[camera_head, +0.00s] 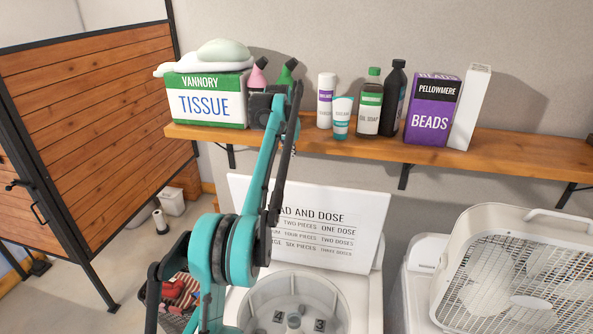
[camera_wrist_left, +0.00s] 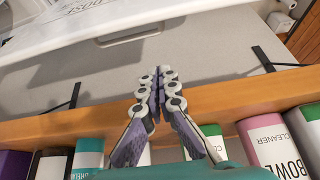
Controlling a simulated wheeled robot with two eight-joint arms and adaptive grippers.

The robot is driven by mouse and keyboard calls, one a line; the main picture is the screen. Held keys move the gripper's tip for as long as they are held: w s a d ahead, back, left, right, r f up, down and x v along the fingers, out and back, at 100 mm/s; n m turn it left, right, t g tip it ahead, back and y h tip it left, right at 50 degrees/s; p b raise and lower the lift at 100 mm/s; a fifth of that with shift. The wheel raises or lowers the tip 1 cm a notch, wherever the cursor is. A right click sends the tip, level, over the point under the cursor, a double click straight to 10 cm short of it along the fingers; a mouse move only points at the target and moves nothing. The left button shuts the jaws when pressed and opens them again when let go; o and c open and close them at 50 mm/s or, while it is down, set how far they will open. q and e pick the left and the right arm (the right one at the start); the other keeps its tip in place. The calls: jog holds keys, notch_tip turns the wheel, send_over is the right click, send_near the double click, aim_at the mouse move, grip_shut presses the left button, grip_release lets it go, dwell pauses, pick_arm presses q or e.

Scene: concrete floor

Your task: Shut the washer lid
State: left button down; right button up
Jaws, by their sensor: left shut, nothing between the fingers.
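The washer (camera_head: 374,298) stands below the shelf. Its white lid (camera_head: 350,203) is raised and leans back towards the wall, with printed dosing text on its inner face. The round tub opening (camera_head: 337,289) is exposed, with numbers inside. My left arm rises in front of the washer and hides part of the lid. In the left wrist view, my left gripper (camera_wrist_left: 159,72) is shut and empty, near the wooden shelf edge. The lid (camera_wrist_left: 110,28) shows upside down at the top of that view, apart from the fingertips. My right gripper is not in view.
The wooden shelf (camera_head: 492,150) above the washer holds a tissue box (camera_head: 207,103), several bottles and a purple beads box (camera_head: 431,112). A box fan (camera_head: 520,275) stands at right. A basket of cloth (camera_head: 180,292) sits left of the washer, near a wooden door (camera_head: 95,110).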

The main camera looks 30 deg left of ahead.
pick_arm(q)
jog(key=p+x, duration=0.1)
jog(key=x, duration=0.7)
jog(key=shift+w+f, duration=0.2)
jog(key=shift+f, duration=0.1)
jog(key=shift+s+f, duration=0.25)
jog(key=shift+f, duration=0.05)
jog(key=s, duration=0.2)
jog(key=shift+s+d+f, duration=0.1)
jog(key=shift+s+d, duration=0.45)
jog(key=shift+s, duration=0.15)
jog(key=shift+w+f, duration=0.15)
jog(key=shift+f, duration=0.05)
